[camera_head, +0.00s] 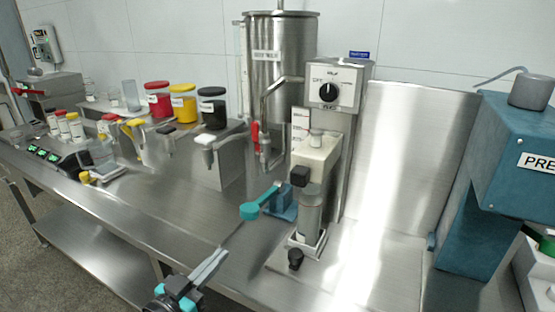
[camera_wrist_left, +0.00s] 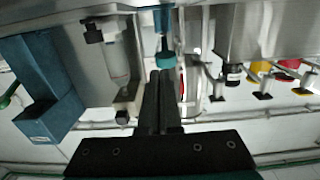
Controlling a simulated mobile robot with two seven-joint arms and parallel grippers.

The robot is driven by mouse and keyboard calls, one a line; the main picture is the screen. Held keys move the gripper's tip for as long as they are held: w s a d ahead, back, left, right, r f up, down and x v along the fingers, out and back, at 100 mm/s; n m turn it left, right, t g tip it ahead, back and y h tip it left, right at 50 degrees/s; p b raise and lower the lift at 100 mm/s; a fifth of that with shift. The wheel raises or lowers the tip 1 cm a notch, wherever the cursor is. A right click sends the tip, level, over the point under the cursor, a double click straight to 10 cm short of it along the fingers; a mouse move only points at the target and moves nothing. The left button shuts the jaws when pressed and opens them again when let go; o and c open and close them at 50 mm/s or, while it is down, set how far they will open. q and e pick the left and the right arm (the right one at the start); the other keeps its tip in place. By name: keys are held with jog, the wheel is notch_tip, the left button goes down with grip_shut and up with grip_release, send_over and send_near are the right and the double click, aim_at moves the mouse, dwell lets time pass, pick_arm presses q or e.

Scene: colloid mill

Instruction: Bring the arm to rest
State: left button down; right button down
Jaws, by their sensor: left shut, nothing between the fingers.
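My left gripper (camera_head: 222,254) is in the lower middle of the head view, over the front part of the steel bench. Its two grey fingers lie together with nothing between them. In the left wrist view the dark fingers (camera_wrist_left: 158,75) are side by side and shut, and the scene appears upside down. The fingertips are apart from the teal lever (camera_head: 258,204), which stands beyond them in the head view; the teal end also shows in the left wrist view (camera_wrist_left: 165,59). My right gripper is in neither view.
The colloid mill (camera_head: 330,110) with its dial stands behind, right of the gripper, with a clear cylinder (camera_head: 310,212) below. A steel tank (camera_head: 282,65) is at the back. Red, yellow and black jars (camera_head: 183,105) stand left. A blue machine (camera_head: 490,190) is at right. Bare bench (camera_head: 130,215) lies left.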

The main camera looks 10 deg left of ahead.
pick_arm(q)
jog(key=s+d+f+g+y, duration=0.1)
jog(key=s+d+f+g, duration=0.55)
jog(key=s+f, duration=0.3)
jog(key=s+a+f+n+g+y, duration=0.1)
jog(key=s+a+g+y, duration=0.15)
jog(key=s, duration=0.45)
jog(key=s+a+f+n+g+y, duration=0.1)
jog(key=s+a+g+y, duration=0.1)
jog(key=s+g, duration=0.35)
jog(key=s+f, duration=0.2)
jog(key=f, duration=1)
jog(key=s+f, duration=0.2)
jog(key=f, duration=0.9)
jog(key=s+a+f+g, duration=0.1)
jog(key=s+a+f, duration=0.2)
jog(key=s+f, duration=0.9)
jog(key=shift+s+f, duration=0.4)
jog(key=shift+s, duration=1.05)
jog(key=shift+y, duration=0.25)
